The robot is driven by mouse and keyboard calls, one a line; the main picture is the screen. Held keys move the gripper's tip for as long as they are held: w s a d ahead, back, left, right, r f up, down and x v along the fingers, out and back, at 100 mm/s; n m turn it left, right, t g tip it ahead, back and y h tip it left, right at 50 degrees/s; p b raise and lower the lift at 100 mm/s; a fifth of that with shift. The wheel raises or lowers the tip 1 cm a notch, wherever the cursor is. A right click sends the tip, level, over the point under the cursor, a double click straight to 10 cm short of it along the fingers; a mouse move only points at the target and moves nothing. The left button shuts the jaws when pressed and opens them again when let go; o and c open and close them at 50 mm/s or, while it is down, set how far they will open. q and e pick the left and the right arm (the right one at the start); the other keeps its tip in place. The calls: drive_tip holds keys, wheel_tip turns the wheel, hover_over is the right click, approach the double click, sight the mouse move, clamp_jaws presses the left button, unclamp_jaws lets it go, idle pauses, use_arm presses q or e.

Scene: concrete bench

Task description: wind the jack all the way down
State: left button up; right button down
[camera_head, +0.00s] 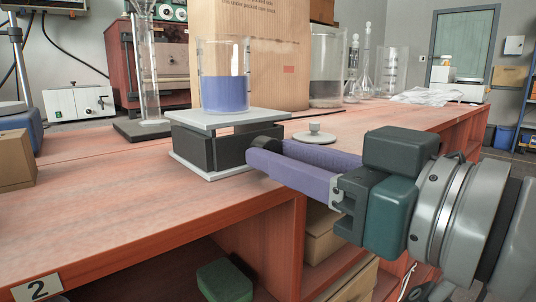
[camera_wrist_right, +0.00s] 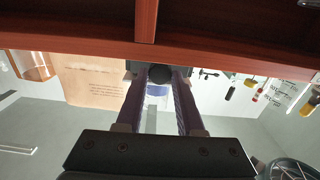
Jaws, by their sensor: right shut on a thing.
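The jack has a grey top plate (camera_head: 229,118), dark sides and a pale base plate (camera_head: 207,172) on the wooden bench. Its top plate stands a short way above the base, with a small gap under the plate. A beaker (camera_head: 224,92) with blue-violet liquid stands upright on the plate. My right gripper (camera_head: 268,152) reaches in from the right, its violet fingers shut on the jack's dark round knob (camera_head: 266,143). In the right wrist view the knob (camera_wrist_right: 160,74) sits between the two fingertips. My left gripper is in neither view.
A grey lid-like disc with a small knob (camera_head: 314,135) lies right of the jack. A cardboard box (camera_head: 288,60) stands behind, with a large beaker (camera_head: 327,66) beside it. A cylinder on a dark stand (camera_head: 150,128) is behind left. The bench front (camera_head: 110,225) is clear.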

drive_tip(key=n+p, duration=0.1)
drive_tip(key=p, duration=0.1)
drive_tip(key=n+p, duration=0.1)
drive_tip(key=n, duration=0.1)
drive_tip(key=shift+r+p, duration=0.35)
drive_tip(key=shift+f+n+p, duration=0.1)
drive_tip(key=shift+n+p, duration=0.25)
drive_tip(key=shift+n, duration=0.35)
drive_tip(key=shift+f+n, duration=0.2)
drive_tip(key=shift+n, duration=0.4)
drive_tip(key=c, duration=0.5)
unclamp_jaws()
drive_tip(key=shift+f, duration=0.1)
